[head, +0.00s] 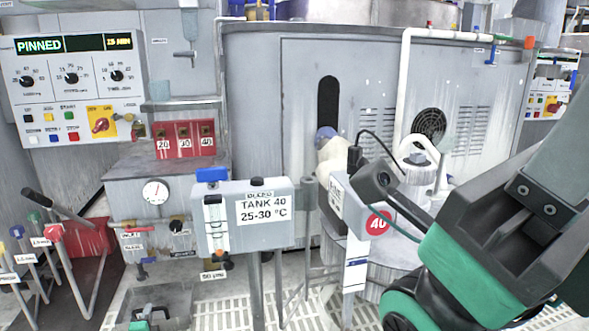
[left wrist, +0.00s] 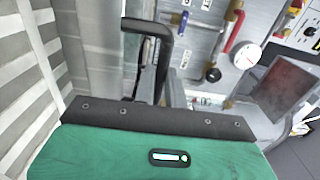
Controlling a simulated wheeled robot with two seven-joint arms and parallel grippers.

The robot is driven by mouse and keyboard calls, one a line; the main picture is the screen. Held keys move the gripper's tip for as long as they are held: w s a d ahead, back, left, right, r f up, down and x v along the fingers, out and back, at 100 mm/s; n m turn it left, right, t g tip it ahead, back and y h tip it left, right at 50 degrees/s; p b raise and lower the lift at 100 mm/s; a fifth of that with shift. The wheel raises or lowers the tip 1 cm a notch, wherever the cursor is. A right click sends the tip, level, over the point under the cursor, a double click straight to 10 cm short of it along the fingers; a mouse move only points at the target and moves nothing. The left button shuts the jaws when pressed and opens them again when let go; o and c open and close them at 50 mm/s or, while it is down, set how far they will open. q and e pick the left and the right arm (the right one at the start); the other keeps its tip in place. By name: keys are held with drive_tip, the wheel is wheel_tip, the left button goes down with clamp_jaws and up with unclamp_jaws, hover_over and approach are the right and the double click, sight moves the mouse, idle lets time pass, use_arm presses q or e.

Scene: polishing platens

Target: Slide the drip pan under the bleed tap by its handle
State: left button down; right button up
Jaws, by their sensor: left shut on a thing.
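The TANK 40 box (head: 265,214) stands on posts between my gripper and the gauge (head: 155,191). A box with a red 40 disc (head: 377,223) is close to my gripper. Colored levers (head: 40,242) stand at far left. Pale floor grating (left wrist: 25,60) shows in the wrist view.

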use_arm(q)
drive_tip(key=shift+w, duration=0.1)
drive_tip(key=shift+a+x, duration=0.15)
drive_tip(key=shift+x, duration=1.05)
drive_tip(key=shift+a+x, duration=0.1)
drive_tip(key=shift+x, duration=1.15)
drive_tip(key=c, duration=1.4)
unclamp_jaws()
drive_tip(key=shift+o, duration=0.2)
drive_tip(key=shift+s, duration=0.25)
